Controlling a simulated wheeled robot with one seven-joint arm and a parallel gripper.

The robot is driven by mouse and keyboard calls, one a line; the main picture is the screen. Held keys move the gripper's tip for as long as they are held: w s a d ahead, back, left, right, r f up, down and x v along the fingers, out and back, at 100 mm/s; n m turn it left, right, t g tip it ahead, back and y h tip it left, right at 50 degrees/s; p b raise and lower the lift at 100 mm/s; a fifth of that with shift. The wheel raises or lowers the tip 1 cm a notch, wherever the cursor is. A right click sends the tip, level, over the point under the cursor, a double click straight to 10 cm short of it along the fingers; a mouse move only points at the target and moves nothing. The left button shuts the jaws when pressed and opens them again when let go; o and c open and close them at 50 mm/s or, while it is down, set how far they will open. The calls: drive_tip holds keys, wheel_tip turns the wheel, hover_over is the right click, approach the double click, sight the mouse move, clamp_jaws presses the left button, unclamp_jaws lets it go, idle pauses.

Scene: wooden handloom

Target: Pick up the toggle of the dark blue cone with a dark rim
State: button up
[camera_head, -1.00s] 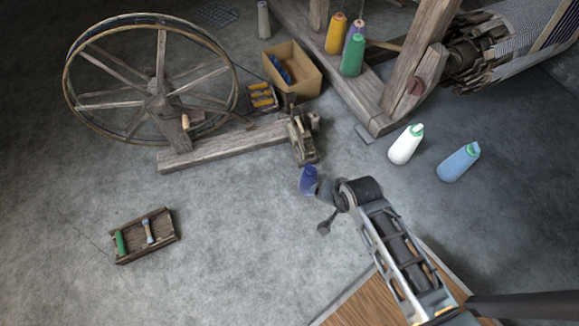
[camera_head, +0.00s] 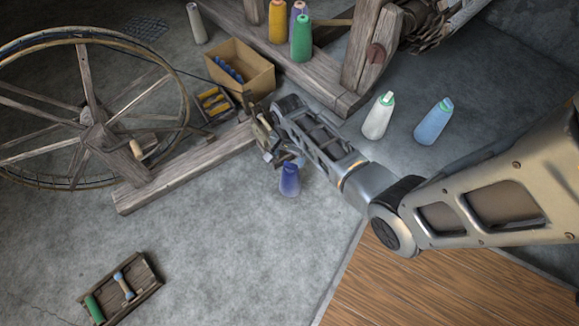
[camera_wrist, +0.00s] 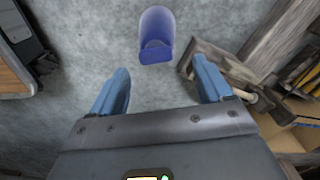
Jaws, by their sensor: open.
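The dark blue cone (camera_head: 289,181) stands on the grey floor below the end of my arm, by the wooden beam of the wheel. In the wrist view the cone (camera_wrist: 157,24) is at the top centre, with a darker blue piece (camera_wrist: 155,54) at its near end; I cannot tell clearly whether this is the toggle. My gripper (camera_wrist: 161,66) is open, its two blue fingers spread wide with only floor between them. The cone lies beyond the fingertips, roughly centred between them and apart from them. In the head view my arm hides most of the gripper.
A spinning wheel (camera_head: 100,137) with a wooden beam (camera_head: 185,172) is at left. A cardboard box (camera_head: 256,79) is behind. A small wooden tray (camera_head: 143,271) lies front left. Open floor lies left of the cone.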

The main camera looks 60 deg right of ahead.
sight(290, 165)
drive_tip(key=f, duration=0.1)
drive_tip(key=f+b, duration=0.1)
drive_tip(key=f, duration=0.1)
drive_tip(key=f+b, duration=0.1)
drive_tip(key=shift+s+f, duration=0.25)
drive_tip(key=shift+s, duration=0.05)
drive_tip(key=shift+c, duration=0.3)
drive_tip(key=c, duration=1.1)
